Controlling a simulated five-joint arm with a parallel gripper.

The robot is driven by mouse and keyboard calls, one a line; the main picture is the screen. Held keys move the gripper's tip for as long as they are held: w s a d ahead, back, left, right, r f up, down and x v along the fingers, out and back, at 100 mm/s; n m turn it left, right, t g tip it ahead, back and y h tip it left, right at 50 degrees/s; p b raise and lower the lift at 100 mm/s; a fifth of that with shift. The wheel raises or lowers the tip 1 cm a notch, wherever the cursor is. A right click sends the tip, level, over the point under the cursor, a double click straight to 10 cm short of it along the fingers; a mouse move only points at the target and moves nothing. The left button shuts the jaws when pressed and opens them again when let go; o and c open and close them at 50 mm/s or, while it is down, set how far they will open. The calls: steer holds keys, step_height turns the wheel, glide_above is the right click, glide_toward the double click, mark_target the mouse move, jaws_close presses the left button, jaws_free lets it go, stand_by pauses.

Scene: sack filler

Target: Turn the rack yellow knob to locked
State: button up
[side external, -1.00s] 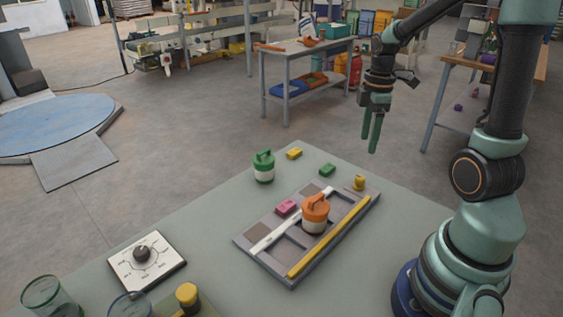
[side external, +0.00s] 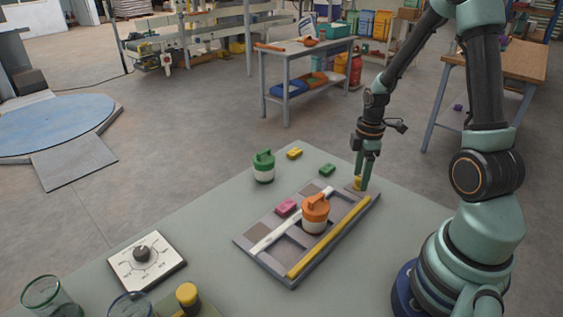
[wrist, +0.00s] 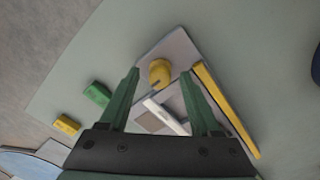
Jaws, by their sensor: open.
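The rack (side external: 268,262) is a grey tray with square compartments on the table. Its yellow knob (side external: 357,183) stands at the rack's far right corner, partly hidden by my fingers in the side view. In the wrist view the yellow knob (wrist: 160,72) shows whole, with a dark mark on its lower edge. My gripper (side external: 366,172) is at the knob, pointing down. In the wrist view my gripper (wrist: 161,75) is open, with one finger on either side of the knob and gaps between. I cannot tell whether the fingertips are at the knob's height.
On the rack are an orange-lidded jar (side external: 315,215), a pink block (side external: 286,207), a white bar (side external: 270,237) and a yellow bar (side external: 320,248). Green (side external: 327,169) and yellow (side external: 294,153) blocks and a green-lidded jar (side external: 263,167) stand beyond. A dial panel (side external: 146,262) lies left.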

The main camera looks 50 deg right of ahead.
jaws_close()
steer(key=m, duration=0.4)
steer(key=shift+m, duration=0.3)
steer(key=m, duration=0.4)
steer(key=shift+m, duration=0.3)
steer(key=m, duration=0.4)
steer(key=shift+m, duration=0.3)
steer(key=shift+a+m, duration=0.1)
steer(key=shift+m, duration=2)
